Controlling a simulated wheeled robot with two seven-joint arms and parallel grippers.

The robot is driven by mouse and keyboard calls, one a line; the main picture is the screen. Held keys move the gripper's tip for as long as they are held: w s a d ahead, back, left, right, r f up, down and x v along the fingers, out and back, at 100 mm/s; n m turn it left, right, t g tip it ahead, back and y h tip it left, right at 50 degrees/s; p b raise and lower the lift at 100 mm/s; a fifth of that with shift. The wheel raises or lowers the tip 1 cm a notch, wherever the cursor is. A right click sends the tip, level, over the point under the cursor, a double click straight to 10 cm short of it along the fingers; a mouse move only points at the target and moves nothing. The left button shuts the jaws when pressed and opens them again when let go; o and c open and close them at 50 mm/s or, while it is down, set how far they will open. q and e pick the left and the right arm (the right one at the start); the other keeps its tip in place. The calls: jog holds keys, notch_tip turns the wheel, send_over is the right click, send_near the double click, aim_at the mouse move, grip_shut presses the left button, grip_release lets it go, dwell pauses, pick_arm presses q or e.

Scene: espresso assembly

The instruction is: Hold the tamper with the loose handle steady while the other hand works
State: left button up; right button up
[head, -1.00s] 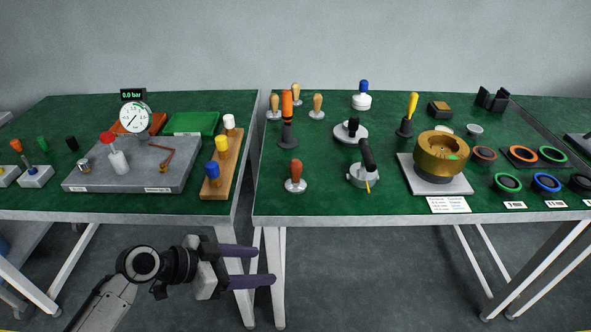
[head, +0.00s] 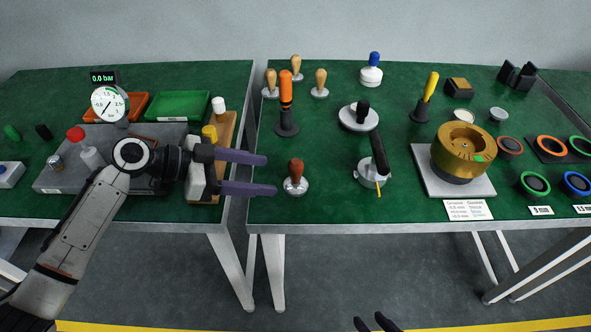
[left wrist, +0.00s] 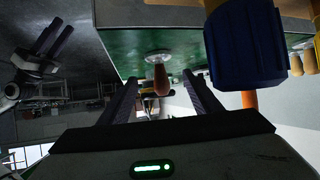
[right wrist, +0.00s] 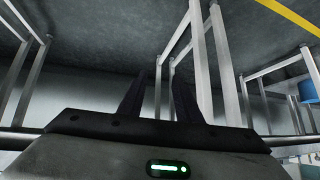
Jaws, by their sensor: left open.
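A tamper with a reddish-brown handle and a round metal base (head: 295,178) stands upright near the front left of the right table. My left gripper (head: 265,175) is open and empty, its two purple fingers pointing right toward this tamper, apart from it. In the left wrist view the tamper (left wrist: 161,75) shows beyond and between the spread fingers. My right gripper (head: 371,320) shows only as dark fingertips at the bottom edge, below the table. In the right wrist view its fingers (right wrist: 160,90) are apart with nothing between them. I cannot tell whether the tamper's handle is loose.
A portafilter with a black handle (head: 370,175) and an orange-handled tool (head: 286,105) stand near the tamper. A brass cylinder (head: 463,150) is farther right. A blue cap (left wrist: 245,45) looms close in the left wrist view. A gap separates the tables.

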aim_at(291, 182)
pick_arm(q)
jog(key=b+x, duration=0.3)
jog(key=x, duration=0.4)
jog(key=shift+d+f, duration=0.1)
jog(key=shift+f, duration=0.1)
jog(key=shift+w+d+f, duration=0.1)
jog(key=shift+d+f, duration=0.05)
jog(key=shift+d, duration=0.3)
jog(key=shift+d+b, duration=0.1)
jog(key=shift+b, duration=0.2)
pick_arm(e)
jog(key=shift+w+a+f, duration=0.45)
jog(key=shift+a+f, duration=0.2)
jog(key=shift+f, duration=0.15)
